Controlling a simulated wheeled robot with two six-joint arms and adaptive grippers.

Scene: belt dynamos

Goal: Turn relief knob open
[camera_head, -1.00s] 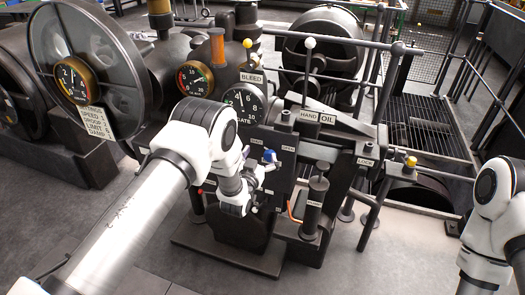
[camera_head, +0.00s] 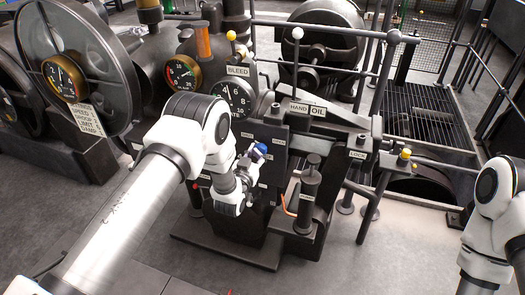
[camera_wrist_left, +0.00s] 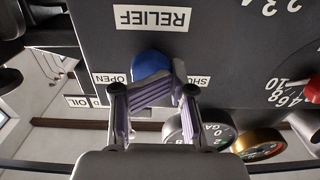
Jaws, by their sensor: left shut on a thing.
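The blue relief knob (camera_wrist_left: 150,66) is on the dark panel, just by the white RELIEF label (camera_wrist_left: 152,18), which appears upside down in the left wrist view. The OPEN label (camera_wrist_left: 109,79) is on one side of the knob and a partly covered SHUT label (camera_wrist_left: 198,81) on the other. In the head view the knob (camera_head: 260,148) shows as a small blue spot at my left gripper (camera_head: 250,160). My left gripper (camera_wrist_left: 152,88) is shut on the knob, with a purple-grey finger pad on each side. My right gripper is outside the frames.
Gauges and the BLEED label (camera_head: 237,71) are above the left arm. The HAND and OIL labels (camera_head: 318,111) and a black cylinder (camera_head: 308,185) are right of the gripper. A red knob (camera_wrist_left: 314,88) is at the wrist view's right edge. Open floor lies in front.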

